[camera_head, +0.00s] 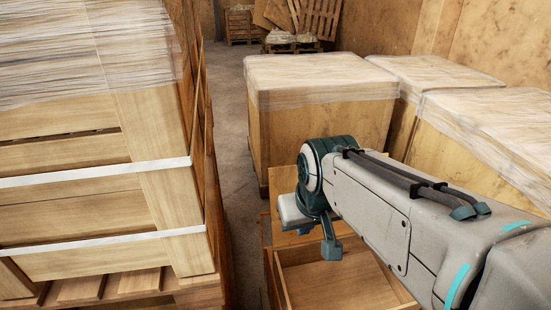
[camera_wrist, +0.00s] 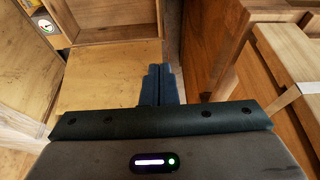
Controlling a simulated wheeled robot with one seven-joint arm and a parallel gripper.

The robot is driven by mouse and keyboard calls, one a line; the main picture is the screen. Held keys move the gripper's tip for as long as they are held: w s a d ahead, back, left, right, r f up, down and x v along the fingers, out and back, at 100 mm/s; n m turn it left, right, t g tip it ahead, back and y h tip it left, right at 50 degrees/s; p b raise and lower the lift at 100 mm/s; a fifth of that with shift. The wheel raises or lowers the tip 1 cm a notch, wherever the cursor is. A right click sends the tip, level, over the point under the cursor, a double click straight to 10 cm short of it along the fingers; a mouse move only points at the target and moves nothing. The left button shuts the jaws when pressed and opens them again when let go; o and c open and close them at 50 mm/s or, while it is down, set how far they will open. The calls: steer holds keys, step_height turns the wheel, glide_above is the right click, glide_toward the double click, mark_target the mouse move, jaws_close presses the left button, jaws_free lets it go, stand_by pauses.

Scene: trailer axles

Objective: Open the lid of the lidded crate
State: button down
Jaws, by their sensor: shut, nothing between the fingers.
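The lidded crate (camera_head: 342,284) is a pale wooden box at the bottom centre of the head view, its inside visible and looking empty. Its lid (camera_head: 284,184) stands swung up at the crate's far side, partly hidden by my arm. In the wrist view, the crate (camera_wrist: 118,22) shows at the top, with the flat lid (camera_wrist: 105,75) joined along its edge. My gripper (camera_wrist: 160,78) is shut and empty, its dark fingers by the lid's right edge. I cannot tell whether they touch it.
Wrapped crates (camera_head: 322,82) stand behind and to the right. A tall stack of strapped wooden crates (camera_head: 100,150) fills the left. A narrow strip of floor (camera_head: 228,105) runs between them. Pallets (camera_head: 242,27) lie at the back.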

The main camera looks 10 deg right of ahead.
steer(key=w+r, duration=0.1)
steer(key=w, duration=2.2)
steer(key=w+d+f+t+b, duration=0.1)
steer(key=w+f, duration=0.4)
steer(key=w, duration=0.5)
steer(key=w+f+t+b, duration=0.1)
steer(key=w+f, duration=0.3)
steer(key=w, duration=0.6)
step_height(320, 180, down, 9)
steer(key=w+p, duration=0.1)
steer(key=p, duration=0.4)
steer(key=shift+w+r+n+y, duration=0.15)
steer(key=shift+n+y, duration=0.15)
